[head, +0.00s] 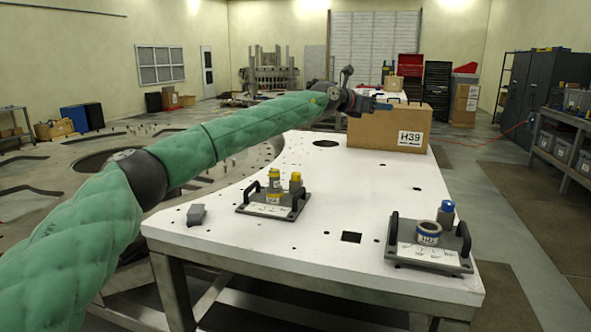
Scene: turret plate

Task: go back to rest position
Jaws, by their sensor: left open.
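My left arm reaches in from the lower left, across the view, in a green sleeve. My left gripper (384,104) is at its far end, small in the picture, in front of the upper part of a brown box (385,131) labelled H39. It is open, and I see nothing held in it. Whether it touches the box I cannot tell. My right gripper is not in view.
A white table (330,190) carries a plate with yellow-topped cylinders (290,198), a plate with a ring and a blue-capped cylinder (420,256), and a small grey block (196,215). Its middle is clear. Shelving (565,150) stands at the right.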

